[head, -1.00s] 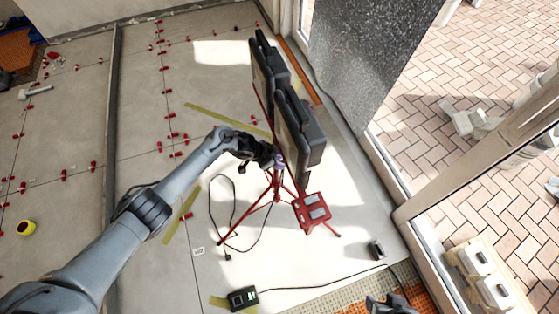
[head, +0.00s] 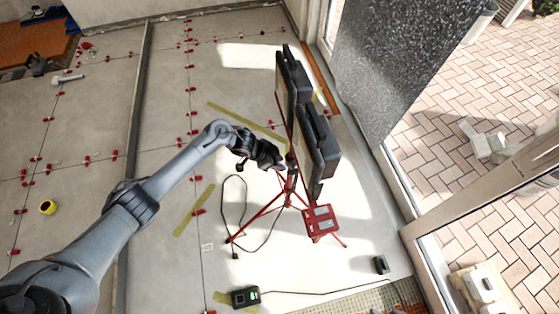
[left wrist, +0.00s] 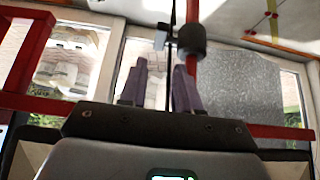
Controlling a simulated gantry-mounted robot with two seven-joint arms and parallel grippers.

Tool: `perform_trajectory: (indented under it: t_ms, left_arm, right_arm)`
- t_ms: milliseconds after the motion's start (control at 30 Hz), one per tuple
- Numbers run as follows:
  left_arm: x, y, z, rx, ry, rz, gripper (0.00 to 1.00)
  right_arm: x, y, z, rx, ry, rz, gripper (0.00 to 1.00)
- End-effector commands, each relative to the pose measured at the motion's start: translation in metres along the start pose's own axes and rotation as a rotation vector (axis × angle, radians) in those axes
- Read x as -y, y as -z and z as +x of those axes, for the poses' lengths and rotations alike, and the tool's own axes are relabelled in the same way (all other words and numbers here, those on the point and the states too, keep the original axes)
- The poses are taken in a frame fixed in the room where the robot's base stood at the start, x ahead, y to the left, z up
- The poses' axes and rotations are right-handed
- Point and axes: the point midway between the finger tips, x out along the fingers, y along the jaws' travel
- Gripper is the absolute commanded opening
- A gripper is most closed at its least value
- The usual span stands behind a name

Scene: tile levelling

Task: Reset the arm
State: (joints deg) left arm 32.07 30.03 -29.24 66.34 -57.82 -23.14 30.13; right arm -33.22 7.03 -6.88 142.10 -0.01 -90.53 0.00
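My left gripper (head: 275,160) is at the end of the grey arm from the left, just beside the red tripod work light. In the left wrist view its two fingers (left wrist: 160,85) stand apart with no object held between them. The work light has two black lamp heads (head: 316,140) on red tripod legs (head: 262,213). A dark clamp knob (left wrist: 191,40) and red bars of the stand show close in front of the fingers. Whether the gripper touches the stand is unclear.
A red box (head: 320,222) sits at the tripod's base, with a black cable looped on the floor. A small meter (head: 245,297) lies near the front. Red levelling clips dot the tiles. A yellow tape roll (head: 48,207) lies left. Glass doors border the right.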

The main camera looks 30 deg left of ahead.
Motion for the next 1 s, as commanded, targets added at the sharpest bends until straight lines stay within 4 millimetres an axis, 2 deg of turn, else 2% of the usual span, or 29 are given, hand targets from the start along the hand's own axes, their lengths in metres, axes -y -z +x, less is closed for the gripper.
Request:
perform_trajectory:
  t_ms: [200,267,367,467,533,567,633,700,733,800,900,1000]
  left_arm:
    - [-0.002,-0.003,0.002,0.004,-0.004,-0.002,0.32]
    - [-0.007,-0.01,0.005,0.011,-0.011,-0.007,0.32]
    - [-0.024,-0.03,0.017,0.033,-0.04,-0.024,0.32]
    - [-0.057,-0.062,0.036,0.064,-0.091,-0.054,0.32]
    - [-0.092,-0.086,0.051,0.082,-0.141,-0.083,0.32]
    - [-0.111,-0.095,0.058,0.084,-0.167,-0.093,0.32]
    - [-0.161,-0.108,0.07,0.069,-0.223,-0.122,0.32]
    - [-0.209,-0.112,0.077,0.038,-0.25,-0.158,0.32]
    - [-0.227,-0.113,0.079,0.026,-0.251,-0.174,0.32]
    - [-0.26,-0.11,0.077,0.001,-0.23,-0.21,0.32]
    - [-0.291,-0.103,0.062,-0.021,-0.156,-0.268,0.32]
    - [-0.3,-0.098,0.031,-0.017,-0.038,-0.342,0.32]
  right_arm:
    - [-0.001,0.0,0.0,0.001,-0.002,-0.003,0.49]
    - [-0.001,0.0,0.0,0.001,-0.002,-0.003,0.49]
    - [-0.001,0.0,0.0,0.001,-0.002,-0.002,0.49]
    - [0.0,0.0,0.0,0.0,-0.001,-0.001,0.49]
    - [0.0,0.0,0.0,0.0,0.0,0.0,0.49]
    - [0.0,0.0,0.0,0.0,0.0,0.001,0.49]
    - [0.001,0.0,0.0,0.0,0.002,0.002,0.49]
    - [0.001,0.0,0.0,-0.001,0.003,0.004,0.49]
    - [0.001,0.001,0.0,-0.001,0.004,0.005,0.49]
    - [0.002,0.001,0.0,-0.001,0.006,0.007,0.49]
    - [0.002,0.0,0.0,0.0,0.006,0.008,0.49]
    - [0.002,0.0,0.0,0.0,0.006,0.007,0.49]
